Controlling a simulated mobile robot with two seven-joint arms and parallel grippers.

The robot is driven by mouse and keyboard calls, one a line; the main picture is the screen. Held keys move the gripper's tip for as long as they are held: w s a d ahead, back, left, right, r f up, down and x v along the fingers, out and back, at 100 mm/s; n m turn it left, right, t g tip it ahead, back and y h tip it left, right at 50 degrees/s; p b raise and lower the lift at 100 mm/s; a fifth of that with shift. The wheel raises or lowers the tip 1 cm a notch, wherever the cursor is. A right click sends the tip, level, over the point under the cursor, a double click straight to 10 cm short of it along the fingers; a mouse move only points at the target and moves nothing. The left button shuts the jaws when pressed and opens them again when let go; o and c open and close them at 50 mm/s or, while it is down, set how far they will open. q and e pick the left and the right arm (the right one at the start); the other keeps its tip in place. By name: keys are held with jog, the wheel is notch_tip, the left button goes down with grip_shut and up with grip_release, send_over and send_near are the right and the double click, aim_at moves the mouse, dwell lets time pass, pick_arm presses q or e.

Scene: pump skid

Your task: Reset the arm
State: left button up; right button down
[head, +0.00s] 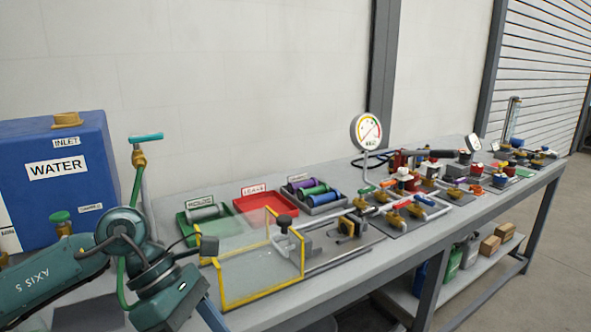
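My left arm, teal and marked "AXIS 5", comes in from the lower left of the head view. It is bent at a joint in front of the blue water tank (50,170), and its lower links run down toward the bottom edge. No fingertips of my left gripper can be made out. My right arm and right gripper are not in view. The arm hides part of the bench's near left end and part of the green hose beside the tank.
A clear guard with a yellow frame (262,299) stands right of my arm. Behind it are a green tray (190,233), a red tray (262,219) and a grey tray (329,208). A pressure gauge (366,132), valves and fittings crowd the bench rightward. Floor (540,265) shows at right.

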pick_arm(q)
jog(key=s+d+r+n+t+h+p, duration=0.1)
jog(key=d+r+n+h, duration=0.3)
jog(key=d+n+h, duration=0.25)
jog(key=s+d+r+n+t+h+p, duration=0.1)
jog(key=s+d+r+n+h+p, duration=0.15)
jog(key=d+n+h, duration=0.45)
jog(key=w+a+f+n+t+y+p, duration=0.1)
jog(key=w+a+f+n+t+y, duration=0.3)
jog(key=n+t, duration=0.7)
jog(key=w+a+f+n+t+y, duration=0.2)
jog(key=a+f+n+t+y, duration=0.4)
jog(key=n, duration=0.9)
jog(key=s+a+f+n+g+y, duration=0.2)
jog(key=s+f+n, duration=0.3)
jog(key=f, duration=0.3)
jog(key=s+a+f+n+g+y+p, duration=0.1)
jog(key=s+a+f+n+g+y, duration=0.2)
jog(key=s+f+n, duration=0.3)
notch_tip(320, 180, down, 4)
jog(key=shift+s+a+r+n+g+y, duration=0.25)
jog(key=shift+a+n+g+y, duration=0.15)
jog(key=shift+y, duration=0.45)
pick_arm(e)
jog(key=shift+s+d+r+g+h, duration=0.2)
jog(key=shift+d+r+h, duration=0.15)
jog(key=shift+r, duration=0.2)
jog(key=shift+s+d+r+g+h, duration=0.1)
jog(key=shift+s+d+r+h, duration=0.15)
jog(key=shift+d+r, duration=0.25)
